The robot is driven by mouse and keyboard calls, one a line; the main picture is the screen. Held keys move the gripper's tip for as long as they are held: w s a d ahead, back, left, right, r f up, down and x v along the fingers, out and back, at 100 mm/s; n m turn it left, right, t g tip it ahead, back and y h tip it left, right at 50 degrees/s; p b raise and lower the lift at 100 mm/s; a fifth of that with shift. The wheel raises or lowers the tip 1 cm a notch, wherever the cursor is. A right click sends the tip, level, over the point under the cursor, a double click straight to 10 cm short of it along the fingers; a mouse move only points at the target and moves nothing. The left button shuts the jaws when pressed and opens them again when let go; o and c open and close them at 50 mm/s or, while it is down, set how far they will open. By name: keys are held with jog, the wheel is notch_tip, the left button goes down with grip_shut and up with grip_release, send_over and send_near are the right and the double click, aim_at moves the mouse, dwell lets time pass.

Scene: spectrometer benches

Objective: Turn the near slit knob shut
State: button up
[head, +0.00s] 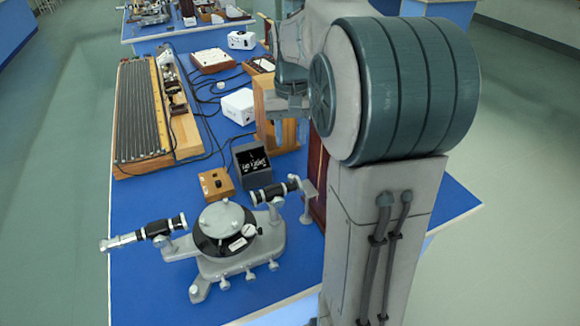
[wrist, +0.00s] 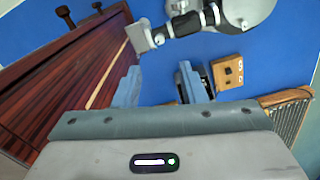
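The grey spectrometer (head: 235,245) stands at the front of the blue bench, with a round black-sided table in its middle. In the wrist view this plate (wrist: 139,36) and the tube (wrist: 185,23) lie beyond my fingers. I cannot clearly make out a slit knob on either tube. My gripper (wrist: 160,82) is open and empty, its two pale blue fingers apart, short of the plate.
A dark red-brown wooden piece (wrist: 70,80) lies close at my left finger. A wooden box with a knob (head: 216,185) and a dark meter box (head: 250,163) stand behind the spectrometer. A long ribbed rack (head: 139,110) fills the bench's left side. Cables cross the middle.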

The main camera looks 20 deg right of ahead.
aim_at(291, 175)
notch_tip(291, 175, down, 11)
jog(key=shift+f+p, duration=0.1)
jog(key=shift+p, duration=0.25)
grip_shut()
